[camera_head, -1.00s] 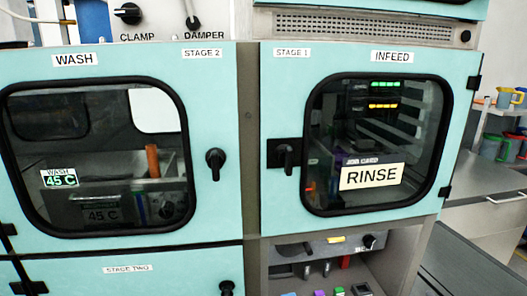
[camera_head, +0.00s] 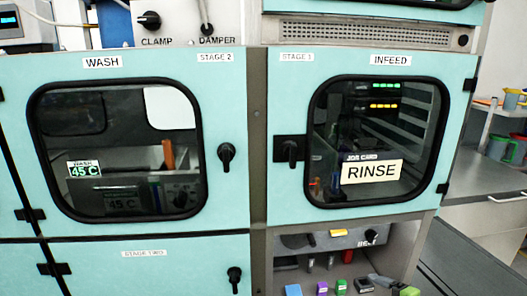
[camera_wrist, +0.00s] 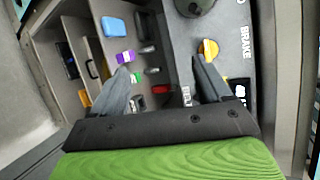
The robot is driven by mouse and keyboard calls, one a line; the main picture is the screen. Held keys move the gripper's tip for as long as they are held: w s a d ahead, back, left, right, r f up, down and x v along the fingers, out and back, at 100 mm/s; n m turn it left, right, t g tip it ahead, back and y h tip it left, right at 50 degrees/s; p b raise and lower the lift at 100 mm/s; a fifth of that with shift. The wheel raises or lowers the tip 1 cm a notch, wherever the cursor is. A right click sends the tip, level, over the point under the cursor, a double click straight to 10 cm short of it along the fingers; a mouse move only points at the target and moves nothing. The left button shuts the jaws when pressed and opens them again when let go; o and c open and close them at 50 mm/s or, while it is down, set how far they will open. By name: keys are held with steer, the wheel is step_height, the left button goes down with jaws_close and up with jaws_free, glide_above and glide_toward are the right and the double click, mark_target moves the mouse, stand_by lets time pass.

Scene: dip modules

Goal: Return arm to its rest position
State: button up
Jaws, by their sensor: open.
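My gripper (camera_wrist: 165,85) shows in the wrist view with its two grey fingers spread apart and nothing between them. Behind the fingers is an open bay with several small coloured pieces, and to its right a dark panel with a yellow knob (camera_wrist: 208,49) and the label BRAKE. The fingers appear in front of the bay and panel; whether they touch anything is unclear.
The WASH door (camera_head: 228,100) and INFEED door (camera_head: 460,110) are closed, with black handles. Below INFEED is the open bay (camera_head: 285,265) holding small pieces. A steel counter (camera_head: 490,212) and shelf with jugs stand at right.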

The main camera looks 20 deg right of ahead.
steer(key=a+r+n+g+p, duration=0.1)
steer(key=a+r+n+g, duration=0.3)
steer(key=a, duration=0.4)
steer(key=s+a+r+n+g+h+p, duration=0.1)
steer(key=a+r+n+g, duration=0.1)
steer(key=a+r+n, duration=0.5)
steer(key=a+r+n+g+p, duration=0.1)
steer(key=a+r+n+g, duration=0.15)
steer(key=a, duration=0.75)
steer(key=s+a+r+n+h, duration=0.1)
steer(key=s+a+r+n, duration=0.1)
steer(key=s, duration=0.6)
steer(key=s+a+r+n+h+p, duration=0.1)
steer(key=s+a+r+n, duration=0.1)
steer(key=s+a+r, duration=0.3)
steer(key=s+r, duration=0.1)
steer(key=s, duration=0.2)
steer(key=shift+a+n+t, duration=0.2)
steer(key=shift+n+t, duration=0.15)
